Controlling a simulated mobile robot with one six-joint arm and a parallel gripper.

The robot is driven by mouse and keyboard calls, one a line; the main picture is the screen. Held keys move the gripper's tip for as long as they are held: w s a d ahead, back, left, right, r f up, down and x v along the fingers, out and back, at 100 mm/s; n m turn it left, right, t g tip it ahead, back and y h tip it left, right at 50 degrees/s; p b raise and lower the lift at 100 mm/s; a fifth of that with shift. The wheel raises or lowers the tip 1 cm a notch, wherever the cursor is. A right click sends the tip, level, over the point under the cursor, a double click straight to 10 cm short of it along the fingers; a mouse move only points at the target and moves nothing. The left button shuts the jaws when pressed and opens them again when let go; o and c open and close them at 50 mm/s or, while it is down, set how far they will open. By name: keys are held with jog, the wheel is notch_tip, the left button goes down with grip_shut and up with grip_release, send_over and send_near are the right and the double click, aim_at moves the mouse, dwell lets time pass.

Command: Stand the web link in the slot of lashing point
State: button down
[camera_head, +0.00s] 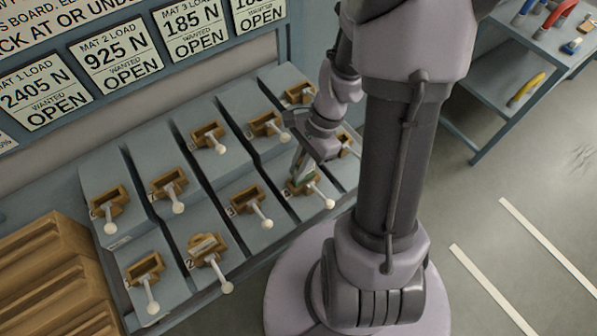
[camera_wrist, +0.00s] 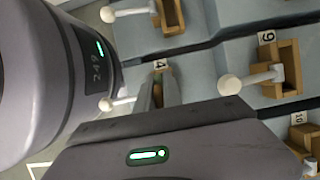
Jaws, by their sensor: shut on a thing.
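My gripper (camera_head: 300,168) points down at a brown lashing point (camera_head: 311,187) in the front row, at the right. It is shut on a thin, pale grey-green piece, seemingly the web link (camera_head: 298,161), held roughly upright. The piece's lower end meets or overlaps the box's opening; I cannot tell whether it is inside the slot.
Several more brown lashing points with white-knobbed levers stand on grey sloped blocks, such as this one (camera_head: 167,183). One front box (camera_head: 202,241) holds a pale piece. A brown slatted crate (camera_head: 45,280) is at left; a tool cart (camera_head: 500,75) is at right.

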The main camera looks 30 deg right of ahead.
jog(key=shift+f, duration=1)
jog(key=c, duration=1.5)
grip_release()
jog(key=shift+r, duration=0.1)
jog(key=shift+r, duration=0.1)
